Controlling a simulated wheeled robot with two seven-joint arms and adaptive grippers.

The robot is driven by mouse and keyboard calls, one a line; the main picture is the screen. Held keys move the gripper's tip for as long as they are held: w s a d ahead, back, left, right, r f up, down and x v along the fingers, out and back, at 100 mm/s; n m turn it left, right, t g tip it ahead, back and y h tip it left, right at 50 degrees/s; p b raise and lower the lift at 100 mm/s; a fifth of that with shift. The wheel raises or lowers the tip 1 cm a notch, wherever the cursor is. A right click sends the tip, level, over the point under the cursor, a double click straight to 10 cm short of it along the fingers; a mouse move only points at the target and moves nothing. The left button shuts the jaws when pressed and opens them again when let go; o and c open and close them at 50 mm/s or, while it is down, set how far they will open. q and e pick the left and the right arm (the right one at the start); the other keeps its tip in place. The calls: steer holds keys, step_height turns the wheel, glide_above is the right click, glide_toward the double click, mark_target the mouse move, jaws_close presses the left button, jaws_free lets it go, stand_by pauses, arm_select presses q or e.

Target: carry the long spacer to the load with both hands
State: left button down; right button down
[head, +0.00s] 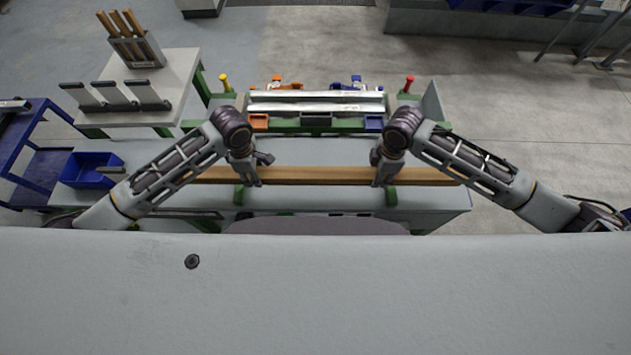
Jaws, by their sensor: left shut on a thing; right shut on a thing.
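The long spacer (316,175) is a brown wooden bar lying left to right across the near grey table. My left gripper (250,180) is shut on it left of its middle. My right gripper (381,181) is shut on it right of its middle. Both ends of the bar run outward past the grippers, partly behind my forearms. The load (316,102) looks like the silvery long bars beyond the spacer, between green supports. I cannot tell whether the spacer touches the green blocks below the grippers.
Orange (258,122) and blue (374,122) blocks sit before the silvery bars. A yellow-topped post (224,82) and a red-topped post (409,83) flank them. A blue bin (93,170) stands at the left. A side table (180,75) holds dark-ended pieces and a holder of wooden sticks (133,45).

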arm_select(q)
steer(key=shift+f, duration=0.1)
arm_select(e)
steer(key=shift+f, duration=0.1)
stand_by(0.5)
